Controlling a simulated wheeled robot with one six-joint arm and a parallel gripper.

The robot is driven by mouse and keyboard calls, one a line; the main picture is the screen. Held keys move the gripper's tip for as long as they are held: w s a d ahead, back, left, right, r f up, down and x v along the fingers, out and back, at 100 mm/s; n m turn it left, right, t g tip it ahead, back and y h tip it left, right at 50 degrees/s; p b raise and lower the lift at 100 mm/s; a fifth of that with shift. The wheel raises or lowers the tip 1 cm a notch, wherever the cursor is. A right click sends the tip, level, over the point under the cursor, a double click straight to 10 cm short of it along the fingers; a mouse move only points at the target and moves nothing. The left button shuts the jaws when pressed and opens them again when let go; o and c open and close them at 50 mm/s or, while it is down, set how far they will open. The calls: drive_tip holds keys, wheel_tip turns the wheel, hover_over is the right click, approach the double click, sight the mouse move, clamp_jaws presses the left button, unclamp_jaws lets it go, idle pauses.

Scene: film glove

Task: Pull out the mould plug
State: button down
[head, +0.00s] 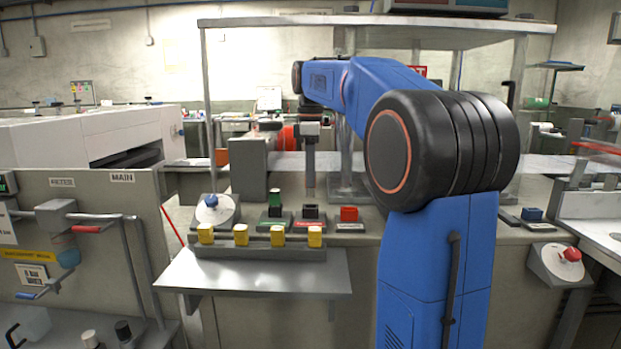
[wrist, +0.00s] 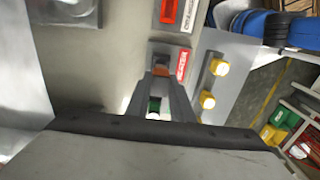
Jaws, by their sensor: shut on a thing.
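The mould plug appears to be the dark block (head: 310,211) in the middle of the row, in a base with a red label; the label text is too small to read surely. My gripper (head: 310,193) points straight down over this base. In the wrist view, my gripper (wrist: 161,72) has its fingertips close together at the red-labelled base (wrist: 182,66), shut on the plug. The fingers hide most of the plug there. I cannot tell whether it is still seated.
A green block (head: 275,197) stands left of the plug and a red block (head: 349,213) right of it, both close by. Several yellow pieces (head: 241,235) stand on a rack in front. A grey shelf (head: 255,277) juts out below. A white dial (head: 216,211) is at left.

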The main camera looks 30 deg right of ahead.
drive_tip(key=shift+r, duration=0.1)
idle(0.3)
drive_tip(key=shift+r, duration=1.45)
